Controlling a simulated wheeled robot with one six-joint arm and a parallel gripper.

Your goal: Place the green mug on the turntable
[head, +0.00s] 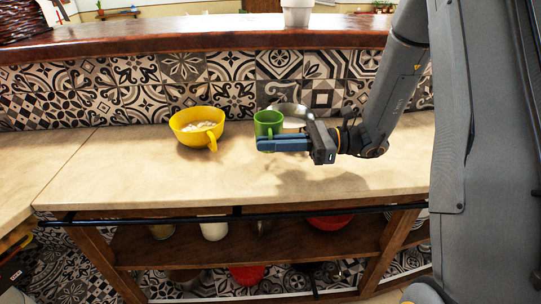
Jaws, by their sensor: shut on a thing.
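The green mug (266,119) is upright at the middle of the counter, partly hidden behind my gripper. My gripper (270,144) has blue fingers and reaches in from the right, shut on the mug. Whether the mug's base touches the counter is hidden by the fingers. I cannot make out a turntable in this view. A grey curved piece (293,109) shows just behind my gripper, and I cannot tell what it is.
A yellow bowl (184,125) with pale contents and a handle stands left of the mug. The beige counter (120,175) is clear in front and far left. Patterned tiles and a raised wooden ledge (120,43) bound the back. Shelves below hold a white container (214,230) and red bowls.

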